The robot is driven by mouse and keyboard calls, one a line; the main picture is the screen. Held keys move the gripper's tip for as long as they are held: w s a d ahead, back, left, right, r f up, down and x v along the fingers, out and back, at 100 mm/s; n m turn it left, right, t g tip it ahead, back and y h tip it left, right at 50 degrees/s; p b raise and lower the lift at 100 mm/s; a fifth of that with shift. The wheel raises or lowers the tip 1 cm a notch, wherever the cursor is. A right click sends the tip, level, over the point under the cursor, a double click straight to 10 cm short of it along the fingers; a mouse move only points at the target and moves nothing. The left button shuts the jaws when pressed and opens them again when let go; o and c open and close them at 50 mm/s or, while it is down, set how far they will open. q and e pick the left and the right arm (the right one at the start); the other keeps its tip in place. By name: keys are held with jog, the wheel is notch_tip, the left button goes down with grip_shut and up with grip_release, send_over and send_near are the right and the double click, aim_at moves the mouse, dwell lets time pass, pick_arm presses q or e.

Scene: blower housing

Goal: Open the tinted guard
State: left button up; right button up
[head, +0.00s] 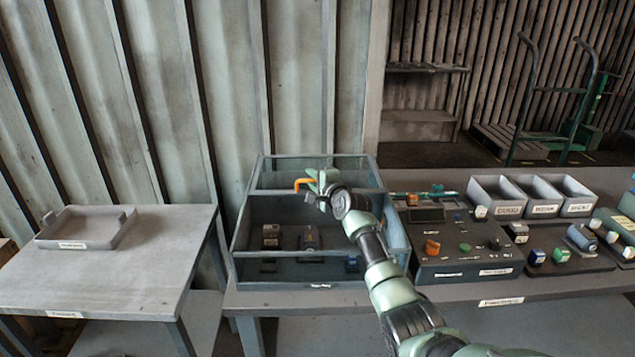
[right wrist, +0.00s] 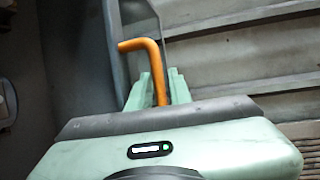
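The tinted guard (head: 283,207) is a dark-framed, see-through panelled box on the workbench, with several small modules visible behind its panes. I cannot tell whether its panel is raised at all. An orange bent handle (head: 303,184) shows near its upper bar, beside my right gripper (head: 318,184). In the right wrist view, the orange handle (right wrist: 152,62) runs up between the two pale green fingers of the right gripper (right wrist: 158,90) and bends left beyond them. The fingers look closed on it, with little gap at either side. My left gripper is not in view.
A control panel (head: 462,262) with knobs stands just right of the guard. Grey bins (head: 497,190) and further devices sit farther right on the bench. A separate table (head: 150,262) at the left holds a grey tray (head: 85,240). A corrugated wall stands close behind.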

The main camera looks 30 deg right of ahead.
jog(key=v, duration=0.7)
jog(key=shift+s, duration=0.15)
dwell(0.3)
